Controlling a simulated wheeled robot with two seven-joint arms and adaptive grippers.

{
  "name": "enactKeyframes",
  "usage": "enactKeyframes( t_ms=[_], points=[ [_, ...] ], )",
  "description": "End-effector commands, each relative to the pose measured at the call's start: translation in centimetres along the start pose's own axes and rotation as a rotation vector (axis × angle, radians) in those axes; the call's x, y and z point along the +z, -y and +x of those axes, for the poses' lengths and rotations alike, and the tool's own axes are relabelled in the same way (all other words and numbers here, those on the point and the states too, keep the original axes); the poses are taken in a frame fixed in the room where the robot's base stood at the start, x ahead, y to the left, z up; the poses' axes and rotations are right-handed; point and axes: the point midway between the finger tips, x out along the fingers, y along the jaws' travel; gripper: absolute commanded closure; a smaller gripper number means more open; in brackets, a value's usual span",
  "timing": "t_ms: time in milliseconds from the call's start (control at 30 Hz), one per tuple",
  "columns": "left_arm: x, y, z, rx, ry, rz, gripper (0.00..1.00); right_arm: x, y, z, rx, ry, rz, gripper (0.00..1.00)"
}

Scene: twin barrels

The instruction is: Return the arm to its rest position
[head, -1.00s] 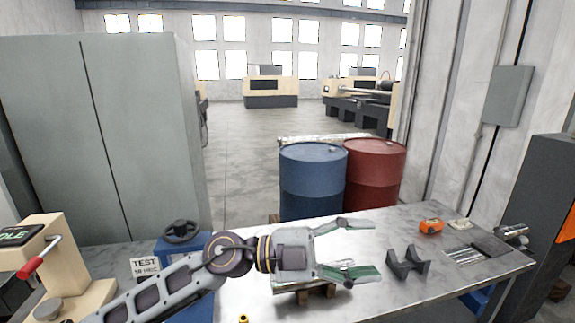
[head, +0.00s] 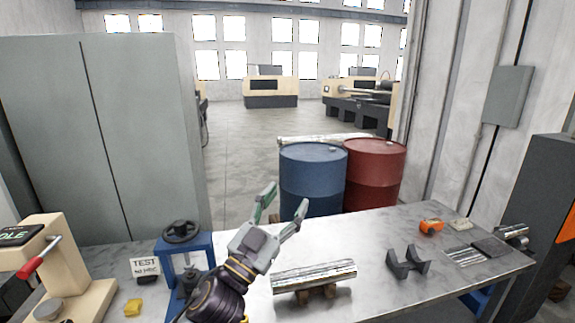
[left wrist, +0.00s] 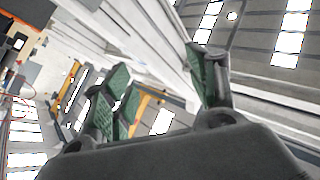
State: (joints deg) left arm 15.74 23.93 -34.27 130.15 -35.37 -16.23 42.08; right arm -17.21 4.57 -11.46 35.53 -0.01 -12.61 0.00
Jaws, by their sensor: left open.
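My left gripper (head: 283,207) is open and empty, raised above the workbench (head: 350,292), with its fingers pointing up and slightly right in front of the blue barrel. In the left wrist view its green-padded fingers (left wrist: 160,88) stand apart with nothing between them, and windows and wall show beyond. A shiny metal cylinder (head: 314,276) lies on a small brown support on the bench, to the right of the gripper and apart from it. My right gripper is in neither view.
A blue barrel (head: 312,180) and a red barrel (head: 375,175) stand behind the bench. A dark V-shaped block (head: 408,262) and an orange device (head: 431,226) are on its right side. A blue press (head: 187,262) and a TEST sign (head: 145,267) stand left. A yellow block (head: 133,307) lies nearby.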

Motion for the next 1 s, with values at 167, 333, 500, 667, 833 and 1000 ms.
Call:
enactKeyframes(
  t_ms=[167, 333, 500, 667, 833, 1000],
  points=[
    [4.2, 2.6, -2.2, -0.125, 0.166, -0.043, 0.42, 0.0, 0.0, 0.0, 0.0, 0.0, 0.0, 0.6],
    [8.5, 4.5, -5.2, -0.222, 0.337, -0.077, 0.42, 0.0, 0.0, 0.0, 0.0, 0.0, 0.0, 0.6],
    [12.8, 5.7, -9.1, -0.297, 0.523, -0.11, 0.42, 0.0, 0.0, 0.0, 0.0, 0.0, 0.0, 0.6],
    [16.5, 6.0, -13.5, -0.346, 0.707, -0.14, 0.42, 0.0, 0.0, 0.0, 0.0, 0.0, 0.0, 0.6],
    [19.9, 5.7, -18.9, -0.375, 0.908, -0.176, 0.42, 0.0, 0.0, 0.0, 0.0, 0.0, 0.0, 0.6],
    [22.7, 4.7, -24.8, -0.377, 1.113, -0.215, 0.42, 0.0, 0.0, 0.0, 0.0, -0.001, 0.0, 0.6]
  ],
)
